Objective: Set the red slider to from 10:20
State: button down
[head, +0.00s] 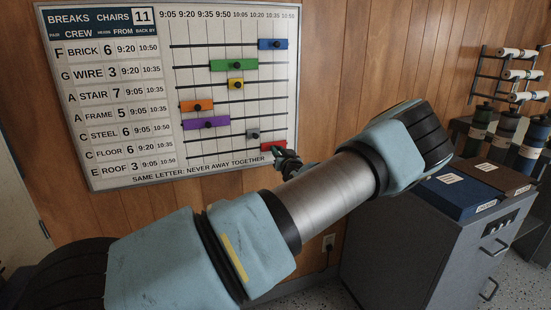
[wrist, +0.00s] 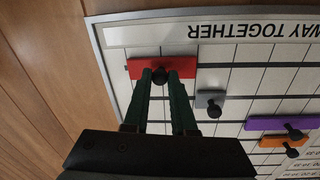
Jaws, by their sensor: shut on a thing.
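The red slider (head: 273,147) sits on the bottom rail of the board (head: 130,183), at the right end in the head view. It also shows upside down in the wrist view (wrist: 184,68). Its earlier-time end lies close to a vertical grid line, apparently near the 10:20 column; the exact alignment is hard to tell. My gripper (wrist: 162,78) is shut on the slider's dark knob (wrist: 159,75), its two green fingers on either side. In the head view my gripper (head: 283,156) partly hides the slider's lower right.
The grey slider (head: 253,134) is just above and left of the red one. Purple (head: 206,124), orange, yellow, green and blue sliders sit higher. A grey cabinet (head: 420,250) with blue and brown boxes stands right, below my arm.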

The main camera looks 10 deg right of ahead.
jog(key=shift+d, duration=0.3)
jog(key=c, duration=0.7)
grip_release()
jog(key=shift+c, duration=0.2)
jog(key=shift+s, duration=0.1)
jog(key=s+b, duration=0.2)
jog(key=s, duration=0.8)
jog(key=shift+s+d, duration=0.2)
jog(key=shift+s, duration=0.1)
